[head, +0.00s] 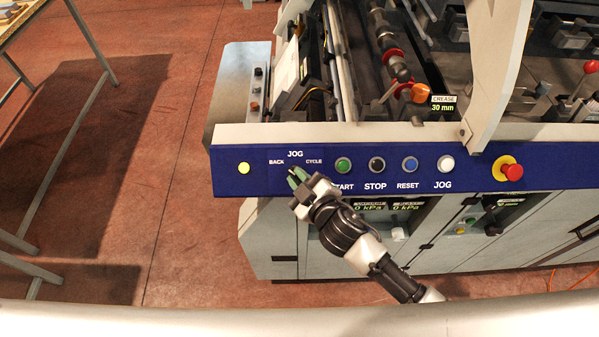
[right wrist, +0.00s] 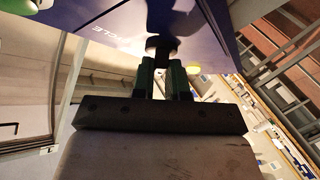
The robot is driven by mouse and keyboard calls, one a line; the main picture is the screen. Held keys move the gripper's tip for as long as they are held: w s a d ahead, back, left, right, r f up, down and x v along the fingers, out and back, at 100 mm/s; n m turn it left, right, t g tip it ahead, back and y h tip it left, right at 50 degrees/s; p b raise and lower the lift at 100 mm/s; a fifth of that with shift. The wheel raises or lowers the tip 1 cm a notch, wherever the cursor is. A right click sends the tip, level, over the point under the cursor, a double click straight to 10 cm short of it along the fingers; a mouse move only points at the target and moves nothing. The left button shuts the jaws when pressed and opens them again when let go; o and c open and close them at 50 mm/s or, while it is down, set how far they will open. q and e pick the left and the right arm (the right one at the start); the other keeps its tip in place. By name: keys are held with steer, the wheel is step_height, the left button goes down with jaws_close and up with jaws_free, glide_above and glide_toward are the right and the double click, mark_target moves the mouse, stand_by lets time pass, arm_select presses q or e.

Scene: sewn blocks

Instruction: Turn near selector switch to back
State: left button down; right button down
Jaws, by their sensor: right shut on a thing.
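The near selector switch shows in the right wrist view as a black round knob (right wrist: 161,44) on the blue panel. In the head view it is mostly hidden by my right gripper (head: 297,178), just below the labels BACK, JOG and CYCLE. In the right wrist view the green-padded fingers of my right gripper (right wrist: 162,78) are shut on the switch's handle. Which label the handle points to is hard to tell. My left gripper is not in view.
The blue panel (head: 224,186) also carries a yellow lamp (head: 244,169), a green START button (head: 343,166), a black STOP button (head: 376,165), a blue RESET button (head: 409,164), a white JOG button (head: 446,163) and a red emergency stop (head: 512,172). Open floor lies to the left.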

steer(key=shift+w, duration=0.1)
stand_by(0.3)
steer(key=c, duration=1.1)
jaws_free()
steer(key=shift+c, duration=0.2)
steer(key=shift+w+f, duration=0.1)
steer(key=shift+w, duration=0.1)
steer(key=shift+a, duration=0.1)
steer(key=b+v, duration=0.2)
steer(key=v, duration=0.9)
steer(key=shift+w, duration=0.1)
